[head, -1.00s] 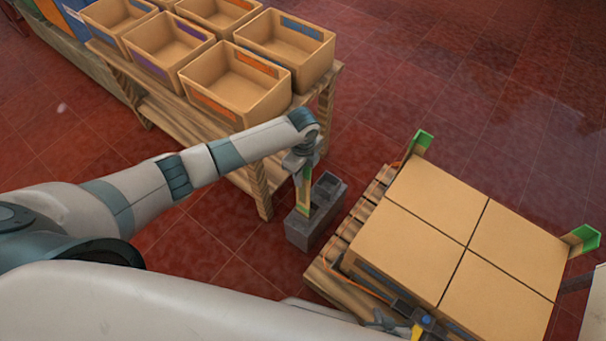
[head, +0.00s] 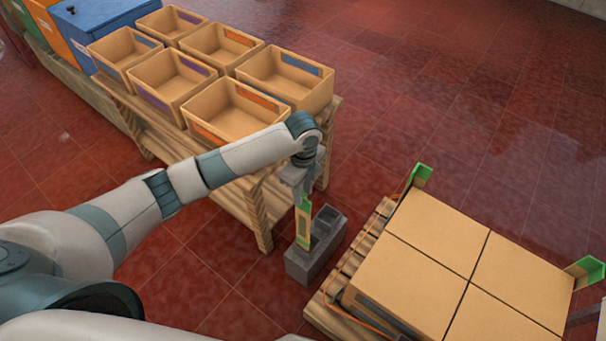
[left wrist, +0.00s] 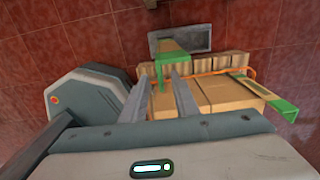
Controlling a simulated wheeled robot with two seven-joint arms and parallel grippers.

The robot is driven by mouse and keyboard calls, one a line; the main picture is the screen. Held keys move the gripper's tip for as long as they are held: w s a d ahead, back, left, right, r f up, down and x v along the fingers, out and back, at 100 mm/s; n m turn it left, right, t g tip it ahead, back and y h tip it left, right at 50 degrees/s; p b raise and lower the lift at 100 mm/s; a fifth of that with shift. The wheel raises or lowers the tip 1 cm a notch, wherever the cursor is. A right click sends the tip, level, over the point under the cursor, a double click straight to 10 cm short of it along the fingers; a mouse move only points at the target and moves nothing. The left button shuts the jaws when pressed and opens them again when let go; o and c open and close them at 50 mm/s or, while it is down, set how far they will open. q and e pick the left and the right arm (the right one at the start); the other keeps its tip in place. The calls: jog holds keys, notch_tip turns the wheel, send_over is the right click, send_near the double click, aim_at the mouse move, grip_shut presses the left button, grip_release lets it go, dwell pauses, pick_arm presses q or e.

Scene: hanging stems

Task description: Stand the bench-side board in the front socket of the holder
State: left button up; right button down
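The bench-side board (head: 303,224), a narrow tan corner board with green ends, stands upright at the near socket of the grey holder (head: 325,258). Its lower end seems to be inside that socket; the far socket looks empty. My left gripper (head: 299,187) is just above the board's top. In the left wrist view, the board's green top (left wrist: 174,57) lies at the fingertips of my left gripper (left wrist: 167,74). The fingers are apart, with a visible gap beside the board's thin green leg. The holder (left wrist: 198,38) is beyond it. My right gripper is out of view.
A wooden bench (head: 258,222) with several open bins stands left of the holder. At right is a pallet (head: 340,318) of cartons (head: 430,235), with green-ended corner boards (head: 420,176) at its corners. Red tiled floor is clear beyond.

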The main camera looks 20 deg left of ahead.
pick_arm(q)
notch_tip(320, 180, up, 8)
jog(key=shift+f, duration=0.25)
dwell(0.5)
jog(key=s+d+f+n+t+h, duration=0.1)
jog(key=s+d+f+n+h, duration=0.2)
jog(key=s, duration=0.5)
jog(key=s+d+f+n+t, duration=0.1)
jog(key=s+d+f+n, duration=0.2)
jog(key=s+f+n, duration=0.3)
jog(key=s+a+n+t+y, duration=0.1)
jog(key=s+a+n, duration=0.5)
jog(key=s, duration=0.3)
jog(key=s+a+n+t+y, duration=0.1)
jog(key=s+a+n+y, duration=0.1)
jog(key=s+a+n, duration=0.5)
jog(key=w+d+f+m, duration=0.1)
jog(key=w+d+f, duration=0.1)
jog(key=f, duration=0.6)
jog(key=w+d+f+m, duration=0.1)
jog(key=w+f, duration=0.1)
jog(key=f, duration=0.7)
jog(key=s+d+f+t, duration=0.1)
jog(key=f, duration=0.7)
jog(key=s+f+h, duration=0.1)
jog(key=s+f, duration=0.1)
jog(key=f, duration=0.6)
jog(key=shift+d+t, duration=0.35)
jog(key=shift+t, duration=0.05)
